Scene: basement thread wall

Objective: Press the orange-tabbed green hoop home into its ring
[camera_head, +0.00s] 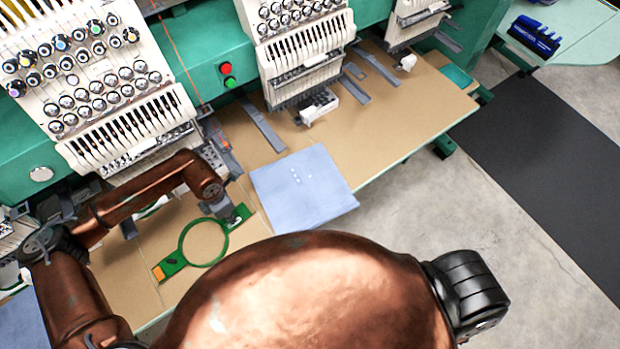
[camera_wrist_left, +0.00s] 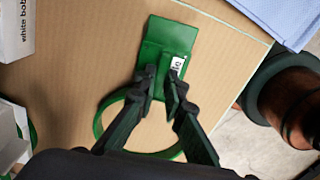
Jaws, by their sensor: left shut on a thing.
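The green hoop (camera_head: 174,264) is a round open ring with a flat green bracket at each end. Its orange tab (camera_head: 158,272) is on the lower-left bracket in the head view. My left gripper (camera_head: 236,216) is shut on the opposite bracket, at the upper right of the hoop. In the left wrist view, my left gripper (camera_wrist_left: 168,82) closes on the green bracket (camera_wrist_left: 168,35) beside a small white label. The orange tab is out of sight there. Green pieces behind my left forearm may belong to the receiving ring, but they are mostly hidden. My right gripper is not in view.
The tan table (camera_head: 395,125) runs beneath white embroidery heads (camera_head: 300,60). A folded blue cloth (camera_head: 303,190) lies right of the hoop. Grey arms (camera_head: 262,125) project over the table. A white box (camera_wrist_left: 15,28) stands at the wrist view's left edge.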

